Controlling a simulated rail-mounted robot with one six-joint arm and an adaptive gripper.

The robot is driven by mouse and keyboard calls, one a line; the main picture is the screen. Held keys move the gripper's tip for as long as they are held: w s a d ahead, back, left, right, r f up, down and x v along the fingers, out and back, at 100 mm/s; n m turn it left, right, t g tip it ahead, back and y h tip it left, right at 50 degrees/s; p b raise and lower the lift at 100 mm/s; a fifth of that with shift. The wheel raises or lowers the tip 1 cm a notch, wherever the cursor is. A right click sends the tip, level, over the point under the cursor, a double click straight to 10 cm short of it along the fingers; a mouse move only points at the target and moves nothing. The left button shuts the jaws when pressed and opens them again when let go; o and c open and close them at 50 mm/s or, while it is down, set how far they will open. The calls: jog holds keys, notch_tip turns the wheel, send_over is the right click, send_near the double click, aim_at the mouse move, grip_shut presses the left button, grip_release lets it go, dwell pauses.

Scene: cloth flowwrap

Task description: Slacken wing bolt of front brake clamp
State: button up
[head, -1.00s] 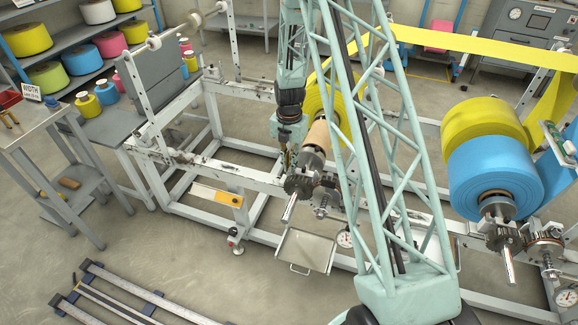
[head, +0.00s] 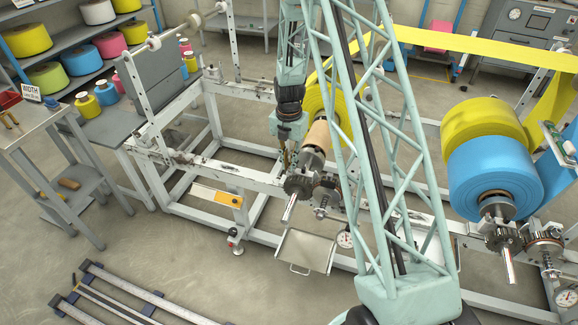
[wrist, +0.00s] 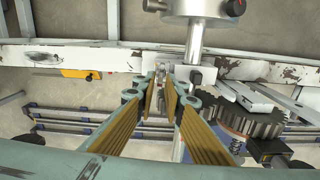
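My gripper (head: 287,160) hangs beside the front shaft with its cardboard core, close to the toothed gear wheel (head: 298,187). In the wrist view its two ridged golden finger pads (wrist: 161,95) stand apart with a gap between them. A small metal part (wrist: 161,72) shows beyond the fingertips, by the white frame bar; I cannot tell whether it is the wing bolt or whether a finger touches it. The gear wheel also shows right of the fingers (wrist: 255,122). In the head view the brake clamp and its wing bolt cannot be made out clearly.
A white machine frame (head: 258,181) runs under the shaft. A pressure gauge (head: 345,239) and a grey tray (head: 305,250) are below. A second shaft with a blue roll (head: 492,172) stands at right. A yellow web (head: 470,42) crosses behind.

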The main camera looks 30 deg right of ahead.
notch_tip(320, 180, up, 11)
dwell(0.8)
dwell(0.5)
jog(key=s+a+r+m+t, duration=0.1)
jog(key=s+a+r+m, duration=0.35)
jog(key=r, duration=0.55)
jog(key=s+a+r+m, duration=0.35)
jog(key=s+r, duration=0.25)
jog(key=r, duration=0.3)
jog(key=s+a+r+m+t, duration=0.1)
jog(key=s+a+r+m, duration=0.35)
jog(key=r, duration=0.55)
jog(key=s+a+r+m, duration=0.2)
jog(key=s+r+m, duration=0.1)
jog(key=s, duration=0.7)
jog(key=s+a+r+m+t, duration=0.1)
jog(key=s+a+r+m, duration=0.2)
jog(key=s, duration=0.7)
jog(key=s+a+r+m+t, duration=0.1)
jog(key=s+a+r+m, duration=0.2)
jog(key=s+m, duration=0.4)
jog(key=shift+s+r, duration=0.65)
jog(key=shift+s, duration=1.25)
